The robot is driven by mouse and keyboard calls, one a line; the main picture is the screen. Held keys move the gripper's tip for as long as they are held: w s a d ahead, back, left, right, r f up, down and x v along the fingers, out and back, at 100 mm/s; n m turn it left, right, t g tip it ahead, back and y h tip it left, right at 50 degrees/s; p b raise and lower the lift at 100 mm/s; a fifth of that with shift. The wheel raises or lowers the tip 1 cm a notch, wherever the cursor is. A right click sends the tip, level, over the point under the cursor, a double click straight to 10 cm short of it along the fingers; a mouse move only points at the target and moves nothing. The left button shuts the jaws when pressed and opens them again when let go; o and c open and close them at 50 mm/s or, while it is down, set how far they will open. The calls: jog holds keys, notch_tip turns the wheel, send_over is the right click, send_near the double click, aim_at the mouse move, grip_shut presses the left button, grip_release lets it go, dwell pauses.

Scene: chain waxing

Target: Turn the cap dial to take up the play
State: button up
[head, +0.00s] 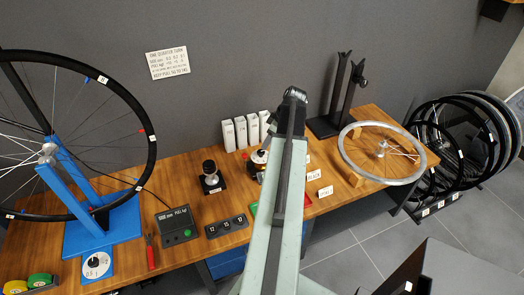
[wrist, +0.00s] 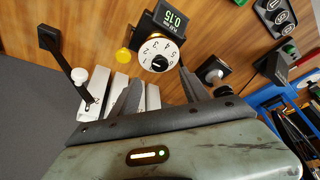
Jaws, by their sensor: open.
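The cap dial (wrist: 158,53) is a white round dial with black numbers around its edge, in the wrist view. It sits against a black housing with a small display (wrist: 171,20) that seems to read 0.15. A yellow knob (wrist: 124,54) is beside it. My gripper (wrist: 158,84) is open and empty, its two dark fingers pointing toward the dial, which appears just beyond the fingertips; I see no contact. In the head view my arm partly covers a white, red and yellow device (head: 259,158), probably the same unit. My gripper cannot be made out there.
White upright boxes (wrist: 119,92) stand close to the left finger; a black-based knob device (wrist: 213,70) is to the right. On the wooden bench (head: 185,188) are a blue wheel stand (head: 97,222), a dark meter box (head: 177,226) and a silver rim (head: 345,159).

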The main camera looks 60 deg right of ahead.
aim_at(261, 151)
jog(key=b+x, duration=0.6)
jog(key=x, duration=0.1)
jog(key=shift+f, duration=0.3)
jog(key=shift+r, duration=0.1)
grip_shut()
